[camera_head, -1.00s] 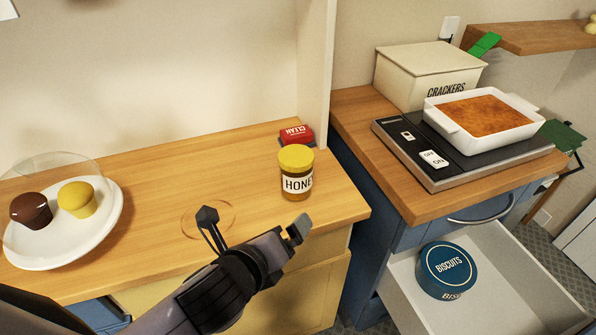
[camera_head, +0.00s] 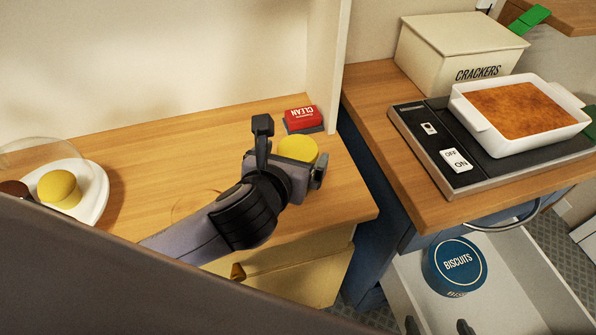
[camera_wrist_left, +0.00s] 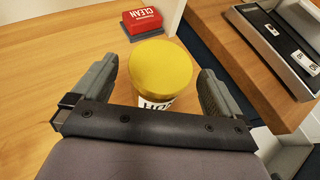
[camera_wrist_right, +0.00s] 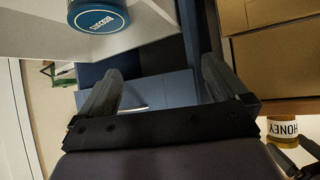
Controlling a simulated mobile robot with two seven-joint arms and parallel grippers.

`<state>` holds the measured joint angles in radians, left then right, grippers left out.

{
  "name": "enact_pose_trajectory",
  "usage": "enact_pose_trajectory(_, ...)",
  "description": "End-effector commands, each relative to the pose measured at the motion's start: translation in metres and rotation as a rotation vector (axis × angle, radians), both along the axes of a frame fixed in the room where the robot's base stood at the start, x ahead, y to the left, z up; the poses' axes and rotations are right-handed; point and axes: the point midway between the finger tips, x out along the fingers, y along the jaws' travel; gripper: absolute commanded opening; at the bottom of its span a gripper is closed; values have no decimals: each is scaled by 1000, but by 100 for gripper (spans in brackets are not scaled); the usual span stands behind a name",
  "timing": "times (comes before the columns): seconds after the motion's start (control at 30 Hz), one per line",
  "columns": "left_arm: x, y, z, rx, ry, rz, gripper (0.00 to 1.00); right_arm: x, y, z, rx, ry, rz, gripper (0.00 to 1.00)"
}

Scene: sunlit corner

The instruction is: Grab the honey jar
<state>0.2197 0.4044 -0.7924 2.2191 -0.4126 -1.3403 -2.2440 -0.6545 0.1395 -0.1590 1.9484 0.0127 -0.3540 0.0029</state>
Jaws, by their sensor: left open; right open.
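The honey jar stands upright on the wooden counter, its yellow lid (camera_head: 298,149) showing behind my left gripper (camera_head: 291,152) in the head view. In the left wrist view the jar (camera_wrist_left: 160,68) sits between the two open fingers, with a gap showing on each side; most of its label is hidden. The jar (camera_wrist_right: 283,128) also shows at the right edge of the right wrist view. My right gripper (camera_wrist_right: 162,74) is open and empty, low by the cabinets; its fingertips (camera_head: 438,326) show at the bottom of the head view.
A red CLEAN box (camera_head: 303,119) lies close behind the jar. An upright panel (camera_head: 327,70) stands at the counter's right end. A plate with cakes (camera_head: 92,205) is at left. A biscuits tin (camera_head: 454,267) sits in the open drawer (camera_head: 520,275).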

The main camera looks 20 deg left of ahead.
Motion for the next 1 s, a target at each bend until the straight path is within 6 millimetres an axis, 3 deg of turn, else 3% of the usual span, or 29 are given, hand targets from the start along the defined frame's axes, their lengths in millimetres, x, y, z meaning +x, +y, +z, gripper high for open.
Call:
enact_pose_trajectory(0.2, 22, 0, -12, -1, -1, 0, 100, 1, 0, 1, 0, -1, 0, 100)
enact_pose_trajectory(0.53, 27, -1, -15, -3, 0, -1, 100, 2, 0, 2, 0, -5, 1, 100)
enact_pose_trajectory(0.57, 27, -1, -15, -3, 0, -1, 94, 2, 0, 2, 0, -5, 1, 100)
enact_pose_trajectory(0.8, 27, 0, -15, -2, 0, 0, 15, 3, 0, 2, 0, -6, 1, 100)
enact_pose_trajectory(1.0, 27, -1, -14, -3, -4, -1, 13, 3, 0, 3, 0, -6, 1, 100)
